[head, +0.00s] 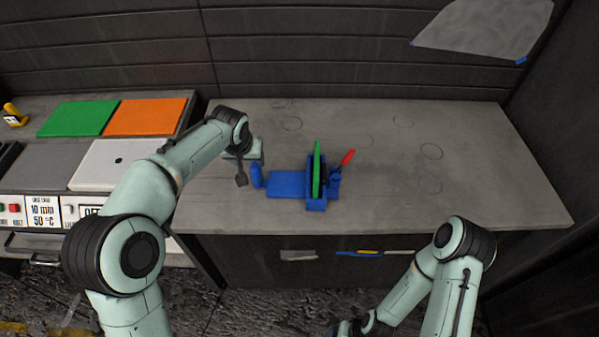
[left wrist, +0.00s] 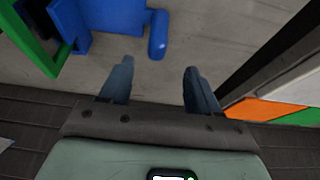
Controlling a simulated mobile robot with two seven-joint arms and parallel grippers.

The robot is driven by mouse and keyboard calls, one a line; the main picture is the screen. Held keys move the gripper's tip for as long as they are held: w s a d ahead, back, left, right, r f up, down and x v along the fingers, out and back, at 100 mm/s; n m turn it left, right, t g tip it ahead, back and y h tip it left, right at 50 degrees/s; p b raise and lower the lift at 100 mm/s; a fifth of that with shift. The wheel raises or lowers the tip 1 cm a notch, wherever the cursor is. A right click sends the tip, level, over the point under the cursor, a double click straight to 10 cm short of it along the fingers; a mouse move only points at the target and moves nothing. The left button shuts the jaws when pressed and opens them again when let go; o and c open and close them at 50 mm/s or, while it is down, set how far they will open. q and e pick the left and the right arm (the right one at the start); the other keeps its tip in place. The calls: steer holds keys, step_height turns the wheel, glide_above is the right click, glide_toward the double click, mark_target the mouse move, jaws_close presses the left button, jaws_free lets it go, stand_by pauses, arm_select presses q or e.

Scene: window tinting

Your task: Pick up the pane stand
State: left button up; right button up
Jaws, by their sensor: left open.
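The pane stand (head: 287,184) is blue, with a flat plate, a slotted block on its right and an upright blue handle (head: 257,176) at its left end. A green-framed pane (head: 317,170) stands in the slot. My left gripper (head: 241,181) is just left of the handle, open and empty. In the left wrist view the handle (left wrist: 157,35) lies ahead of the gap between the open fingers (left wrist: 156,78), apart from both. The stand's plate (left wrist: 112,17) and part of the green frame (left wrist: 38,45) show there too.
A red-handled tool (head: 348,157) sits in a blue holder at the stand's right. The grey worktop (head: 450,180) is clear to the right. Green (head: 77,119) and orange (head: 146,117) panels lie on the left unit. A film sheet (head: 485,28) hangs at the upper right.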

mark_target(253, 169)
arm_select(q)
steer(key=x, duration=0.6)
steer(key=shift+f, duration=0.45)
steer(key=x, duration=0.3)
steer(key=p+x, duration=0.1)
steer(key=x, duration=0.1)
steer(key=shift+w+d+f, duration=0.1)
steer(key=shift+d+f, duration=0.1)
steer(key=shift+f, duration=0.15)
arm_select(e)
steer(key=shift+w+r, duration=0.45)
steer(key=shift+r, duration=0.4)
arm_select(q)
jaws_close()
steer(key=shift+r, duration=0.25)
